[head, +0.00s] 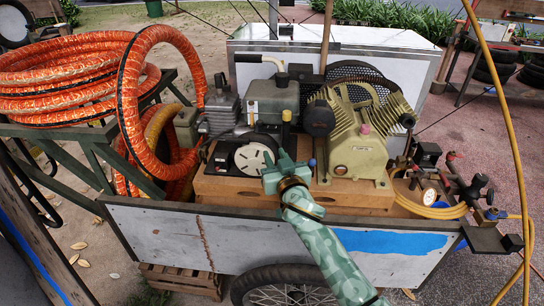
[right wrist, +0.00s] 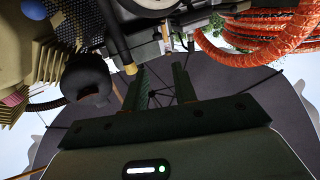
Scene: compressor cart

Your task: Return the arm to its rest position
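My right arm (head: 345,262), patterned in green, reaches up from the bottom of the head view over the cart's front wall. My right gripper (head: 284,162) is in front of the compressor. The right wrist view shows its two dark fingers (right wrist: 160,80) apart, with nothing held between them. That view is upside down. A dark rod with a yellow tip (right wrist: 130,68) is close beside one finger; I cannot tell whether they touch. The yellow-capped rod (head: 286,116) also shows in the head view, just behind the gripper. My left gripper is not in view.
The tan compressor pump (head: 355,135) is right of the gripper and the grey engine (head: 272,100) behind it. The cart's white front wall (head: 175,232) crosses under my arm. Orange hose (head: 60,80) is coiled at left. Valves and a gauge (head: 429,196) are at right.

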